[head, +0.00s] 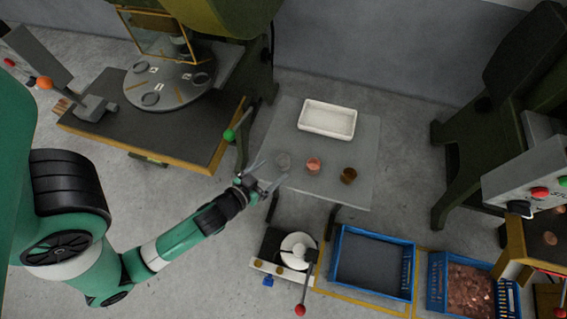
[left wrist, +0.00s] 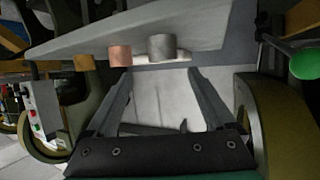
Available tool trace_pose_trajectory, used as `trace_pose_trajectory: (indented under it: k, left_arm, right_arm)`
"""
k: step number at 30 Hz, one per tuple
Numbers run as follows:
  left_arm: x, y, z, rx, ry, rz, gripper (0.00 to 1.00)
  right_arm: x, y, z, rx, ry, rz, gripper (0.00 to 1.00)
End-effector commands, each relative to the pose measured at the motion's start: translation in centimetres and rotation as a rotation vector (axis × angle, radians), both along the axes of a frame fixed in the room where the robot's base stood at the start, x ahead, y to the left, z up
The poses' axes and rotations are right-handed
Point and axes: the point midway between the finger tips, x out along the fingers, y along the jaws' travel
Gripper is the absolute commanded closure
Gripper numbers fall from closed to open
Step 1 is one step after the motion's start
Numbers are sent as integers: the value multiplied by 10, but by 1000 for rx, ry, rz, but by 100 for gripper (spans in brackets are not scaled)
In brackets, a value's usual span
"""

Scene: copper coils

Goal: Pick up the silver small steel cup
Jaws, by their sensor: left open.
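The silver small steel cup (head: 283,161) stands upright on the grey table (head: 352,186), at the left end of a row of cups. It also shows in the left wrist view (left wrist: 161,47), ahead of the fingers and right of the copper cup. My left gripper (head: 266,174) is open and empty at the table's left edge. It is just short of the steel cup and not touching it. In the left wrist view its two fingers (left wrist: 160,92) are spread wide. My right gripper is not in view.
A copper cup (head: 313,165) and a brown cup (head: 348,175) stand right of the steel cup. A white tray (head: 327,131) lies behind them. A green-knobbed lever (head: 229,135) stands left of the table. Blue crates (head: 340,263) are on the floor in front.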

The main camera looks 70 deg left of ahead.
Motion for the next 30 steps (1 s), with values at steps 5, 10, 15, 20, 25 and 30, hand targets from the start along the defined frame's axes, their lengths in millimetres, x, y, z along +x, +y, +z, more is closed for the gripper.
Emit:
trace_pose_trajectory:
  k: [5,10,15,20,25,30]
  left_arm:
    - [28,19,-14,2,-4,4,12]
    - [41,26,-20,3,-2,1,12]
    - [46,31,-24,1,-3,2,12]
    - [65,48,-39,2,-4,2,12]
    - [78,55,-43,2,-2,1,12]
    - [78,55,-42,2,-1,0,12]
  right_arm:
    - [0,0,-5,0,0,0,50]
    - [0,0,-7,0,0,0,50]
    - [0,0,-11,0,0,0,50]
    - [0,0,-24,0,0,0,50]
    - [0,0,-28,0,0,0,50]
    - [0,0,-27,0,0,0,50]
